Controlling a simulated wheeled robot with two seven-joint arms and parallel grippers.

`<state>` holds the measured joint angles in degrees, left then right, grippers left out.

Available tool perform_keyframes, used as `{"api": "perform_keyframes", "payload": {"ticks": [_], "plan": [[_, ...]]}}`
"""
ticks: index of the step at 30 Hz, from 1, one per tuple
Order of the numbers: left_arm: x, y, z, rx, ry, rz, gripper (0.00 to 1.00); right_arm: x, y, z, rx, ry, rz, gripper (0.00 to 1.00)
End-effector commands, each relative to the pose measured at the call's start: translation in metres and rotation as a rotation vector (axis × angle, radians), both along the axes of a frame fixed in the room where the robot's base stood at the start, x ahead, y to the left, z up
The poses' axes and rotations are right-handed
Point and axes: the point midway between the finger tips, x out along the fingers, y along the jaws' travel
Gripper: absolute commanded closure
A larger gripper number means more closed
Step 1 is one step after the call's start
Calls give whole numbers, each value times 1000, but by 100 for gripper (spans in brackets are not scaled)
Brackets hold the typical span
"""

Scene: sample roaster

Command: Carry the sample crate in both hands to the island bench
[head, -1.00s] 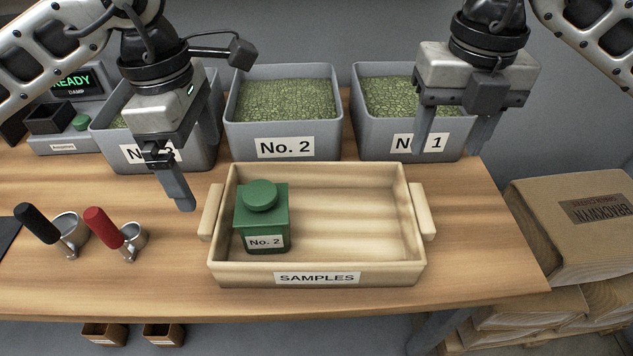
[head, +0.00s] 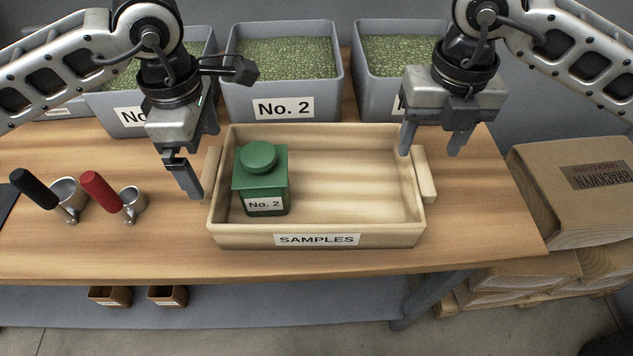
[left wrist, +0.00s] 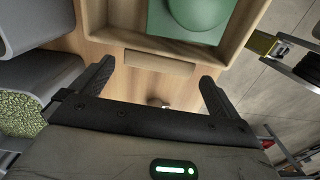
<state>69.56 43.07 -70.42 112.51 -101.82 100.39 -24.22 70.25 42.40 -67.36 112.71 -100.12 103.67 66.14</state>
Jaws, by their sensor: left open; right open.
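The sample crate (head: 382,237) is a pale wooden box with a SAMPLES label, standing on the wooden worktop. It has a left handle (head: 212,172) and a right handle (head: 425,174). A green canister labelled No. 2 (head: 262,180) stands inside at the left. My left gripper (head: 188,180) is open, pointing down just left of the left handle. In the left wrist view that handle (left wrist: 158,64) lies ahead, between the open fingers in the picture, with nothing gripped. My right gripper (head: 431,148) is open above the right handle; whether its fingers straddle it is unclear.
Grey bins of green beans, one labelled No. 2 (head: 283,108), stand behind the crate. A black-handled scoop (head: 66,200) and a red-handled one (head: 128,203) lie to the left. Cardboard boxes (head: 580,200) are stacked at the right. The worktop before the crate is clear.

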Motion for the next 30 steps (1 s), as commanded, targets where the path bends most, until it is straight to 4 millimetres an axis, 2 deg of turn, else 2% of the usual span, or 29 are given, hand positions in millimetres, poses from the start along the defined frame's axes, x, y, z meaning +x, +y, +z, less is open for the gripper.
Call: {"api": "perform_keyframes", "payload": {"ticks": [1, 6, 12, 16, 25, 26, 30], "plan": [[-1, 1, -12, 2, 4, 2, 0, -1, -1, -12, -2, 5, -1, 45], [-1, 0, -42, 2, 4, 1, 0, 0, -1, -42, -2, 3, -3, 45], [0, 0, -65, 1, 1, 1, 0, 0, 0, -66, -1, 2, -1, 45], [0, 0, -72, 0, -1, 0, 0, 0, 0, -72, -1, 0, -1, 45], [0, 0, -73, 0, -1, 0, 0, 0, 0, -73, 0, 0, -1, 45], [0, 0, -73, 0, -1, 0, 6, 0, 0, -73, -1, 0, -1, 50], [0, 0, -73, 0, -1, 0, 44, 0, 0, -73, -1, 0, -1, 89]]}}
